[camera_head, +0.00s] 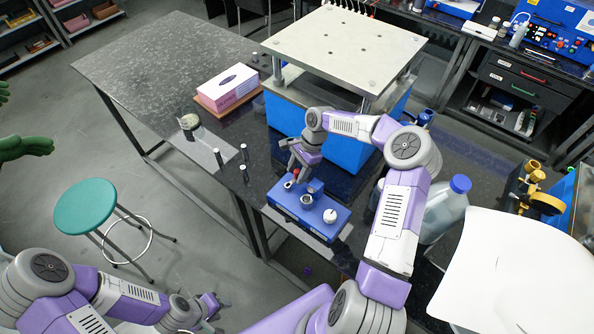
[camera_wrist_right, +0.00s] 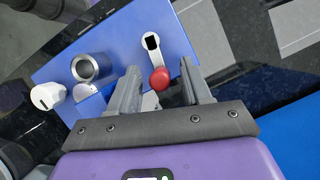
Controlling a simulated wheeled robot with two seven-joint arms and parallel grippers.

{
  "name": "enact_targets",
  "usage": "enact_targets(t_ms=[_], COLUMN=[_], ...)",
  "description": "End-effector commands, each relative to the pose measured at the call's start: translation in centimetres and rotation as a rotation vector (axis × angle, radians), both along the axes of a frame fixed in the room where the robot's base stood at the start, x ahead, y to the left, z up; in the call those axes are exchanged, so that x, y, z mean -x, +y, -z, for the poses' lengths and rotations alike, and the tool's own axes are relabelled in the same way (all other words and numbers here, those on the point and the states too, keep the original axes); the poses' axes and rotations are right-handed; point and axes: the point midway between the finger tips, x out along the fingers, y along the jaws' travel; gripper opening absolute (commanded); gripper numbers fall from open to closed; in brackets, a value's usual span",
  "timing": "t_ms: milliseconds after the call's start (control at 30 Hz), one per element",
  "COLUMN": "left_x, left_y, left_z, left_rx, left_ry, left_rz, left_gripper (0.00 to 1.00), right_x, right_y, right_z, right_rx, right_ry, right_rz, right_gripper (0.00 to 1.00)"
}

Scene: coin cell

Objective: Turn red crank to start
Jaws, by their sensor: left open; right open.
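The red crank's knob (camera_wrist_right: 160,78) shows in the right wrist view, at the end of a white crank arm (camera_wrist_right: 153,48) on a blue base (camera_wrist_right: 115,45). My right gripper (camera_wrist_right: 162,72) is open, with one finger on each side of the red knob; I cannot tell whether they touch it. In the head view, the blue base (camera_head: 318,222) sits on the dark bench, and my right gripper (camera_head: 299,170) is over its left end, largely hiding the crank. My left gripper (camera_head: 212,303) is open and empty at the lower left, away from the bench.
A metal cup (camera_wrist_right: 90,68) and a white-capped part (camera_wrist_right: 46,96) stand beside the crank. A press with a pale top plate (camera_head: 345,45) stands behind. A pink box (camera_head: 229,88), small black posts (camera_head: 219,158) and a large jug (camera_head: 444,212) are nearby. A green stool (camera_head: 85,205) stands left.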

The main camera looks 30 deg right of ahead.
Motion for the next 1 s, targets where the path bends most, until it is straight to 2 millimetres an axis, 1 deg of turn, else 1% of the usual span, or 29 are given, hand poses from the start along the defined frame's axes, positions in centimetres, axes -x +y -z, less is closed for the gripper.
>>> enact_targets(t_ms=[267,300,367,600,867,1000], left_x=[-0.01,-0.01,-0.01,-0.01,-0.01,0.00], left_y=[0.00,0.00,0.00,0.00,0.00,0.00], left_z=[-0.01,-0.01,-0.01,-0.01,-0.02,-0.04], left_rx=[0.000,0.000,0.000,0.000,0.000,0.000], left_ry=[0.000,0.000,0.000,0.000,0.000,0.000], left_rz=[0.000,0.000,0.000,0.000,0.000,0.000], left_gripper=[0.43,0.43,0.43,0.43,0.43,0.43], right_x=[0.01,0.01,0.01,0.01,-0.07,-0.32], right_y=[0.14,0.14,0.14,0.12,0.11,0.20], right_z=[0.29,0.29,0.28,0.27,0.25,0.21], right_rx=[-0.001,-0.001,-0.001,0.000,0.001,0.001], right_ry=[0.000,0.000,0.000,0.000,-0.001,-0.002], right_rz=[0.001,0.001,0.001,0.000,-0.013,-0.054], right_gripper=[0.48,0.47,0.38,0.01,0.00,0.00])
